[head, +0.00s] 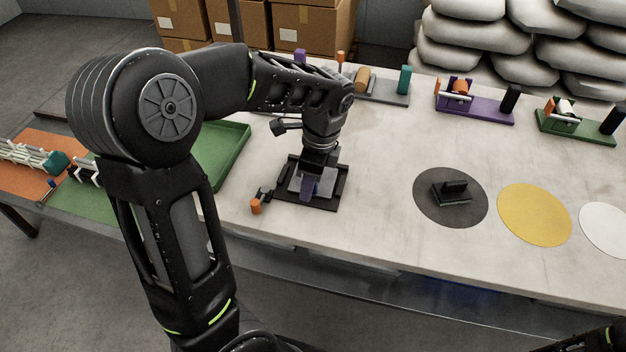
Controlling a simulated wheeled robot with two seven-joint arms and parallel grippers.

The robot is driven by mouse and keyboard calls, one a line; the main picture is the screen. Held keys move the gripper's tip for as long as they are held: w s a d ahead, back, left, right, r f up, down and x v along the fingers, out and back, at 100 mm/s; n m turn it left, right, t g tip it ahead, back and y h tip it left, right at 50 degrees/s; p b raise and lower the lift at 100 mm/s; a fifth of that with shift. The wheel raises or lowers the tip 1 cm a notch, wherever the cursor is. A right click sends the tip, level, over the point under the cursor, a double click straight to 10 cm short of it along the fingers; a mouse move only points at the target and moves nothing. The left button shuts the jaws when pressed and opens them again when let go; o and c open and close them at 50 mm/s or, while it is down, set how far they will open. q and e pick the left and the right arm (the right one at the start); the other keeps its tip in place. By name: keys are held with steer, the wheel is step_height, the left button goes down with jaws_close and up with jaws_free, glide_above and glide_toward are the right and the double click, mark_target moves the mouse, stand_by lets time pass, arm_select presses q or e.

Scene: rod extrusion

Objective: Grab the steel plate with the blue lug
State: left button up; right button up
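A steel-grey plate (297,182) lies in a black square frame (328,204) on the table, left of the picture's middle. A blue-violet lug (308,188) stands up from it. My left gripper (315,175) points down right over the plate and lug. Its black body covers the back of the plate, and its fingertips are hard to make out against the dark frame. I cannot tell whether it touches the lug. My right gripper is not in view; only a dark part of my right arm shows at the bottom right corner.
A small orange-and-black piece (257,202) sits just left of the frame. A green tray (225,155) lies further left. A dark block (455,192) rests on a grey disc (425,205); yellow (534,215) and white (608,228) discs lie right. Purple (480,112) and green (570,125) fixtures stand behind.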

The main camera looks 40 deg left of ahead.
arm_select(q)
steer(key=shift+c, duration=0.5)
jaws_close()
stand_by(0.9)
